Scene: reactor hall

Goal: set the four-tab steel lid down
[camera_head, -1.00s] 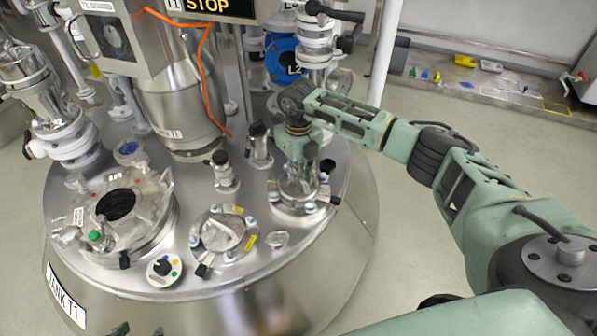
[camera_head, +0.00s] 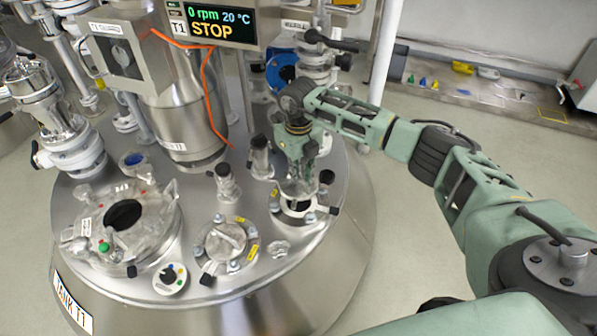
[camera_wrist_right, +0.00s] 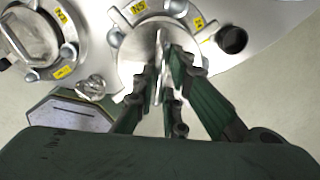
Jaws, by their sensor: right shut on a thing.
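The steel lid (camera_wrist_right: 137,46) is a round disc with an upright plate grip on top. My right gripper (camera_wrist_right: 168,85) is shut on that grip, and its fingers cover part of the lid. In the head view my right gripper (camera_head: 298,180) points down with the lid (camera_head: 297,190) over the right-hand port (camera_head: 300,212) of the tank. A dark opening shows beneath the lid, so it appears a little above the port ring. Bolts and yellow labels ring the port. The fingers hide the lid's tabs, so I cannot count them. My left gripper is not in view.
A similar closed port (camera_head: 226,240) stands beside it, with a small steel wing piece (camera_head: 280,248) between them. A large open manway (camera_head: 123,215) is at the left.

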